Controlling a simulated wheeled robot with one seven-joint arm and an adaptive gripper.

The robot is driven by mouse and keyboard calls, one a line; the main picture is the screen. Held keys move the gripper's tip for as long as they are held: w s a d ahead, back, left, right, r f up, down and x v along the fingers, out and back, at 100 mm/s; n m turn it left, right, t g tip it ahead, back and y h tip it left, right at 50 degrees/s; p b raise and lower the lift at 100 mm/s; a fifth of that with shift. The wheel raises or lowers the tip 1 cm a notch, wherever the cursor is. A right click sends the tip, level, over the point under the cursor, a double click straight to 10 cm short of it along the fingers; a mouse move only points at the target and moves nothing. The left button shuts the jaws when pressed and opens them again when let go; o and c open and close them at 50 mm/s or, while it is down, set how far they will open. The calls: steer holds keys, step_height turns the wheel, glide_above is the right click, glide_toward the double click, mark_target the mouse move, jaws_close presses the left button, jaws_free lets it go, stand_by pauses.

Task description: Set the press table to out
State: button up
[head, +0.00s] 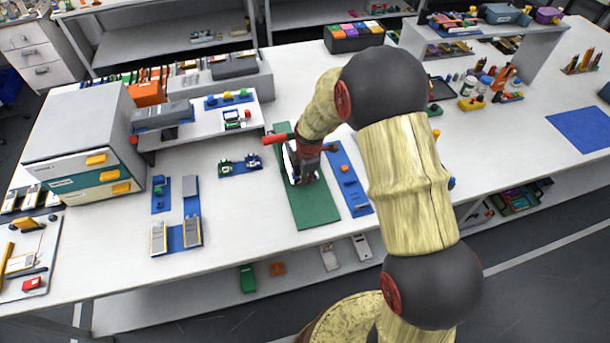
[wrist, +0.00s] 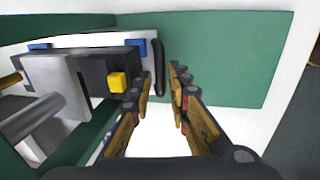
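The press stands on a green mat (head: 318,212) at the middle of the bench, mostly hidden in the head view by my arm and gripper (head: 308,165). In the wrist view the press (wrist: 92,72) is at the left, with a dark body, grey cylindrical parts and a yellow block (wrist: 117,82). A pale plate with a dark upright bar (wrist: 158,68) at its right end shows behind it; I cannot tell for sure whether this is the press table. My gripper (wrist: 160,80) has its fingers apart, with nothing visible held between them, just right of the press.
A red cylindrical handle (head: 275,139) projects left near my gripper. A blue strip with small parts (head: 348,180) lies right of the mat. A raised white shelf (head: 205,130) and a drawer unit (head: 85,140) stand left.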

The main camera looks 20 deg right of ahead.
steer(key=shift+c, duration=1.2)
jaws_close()
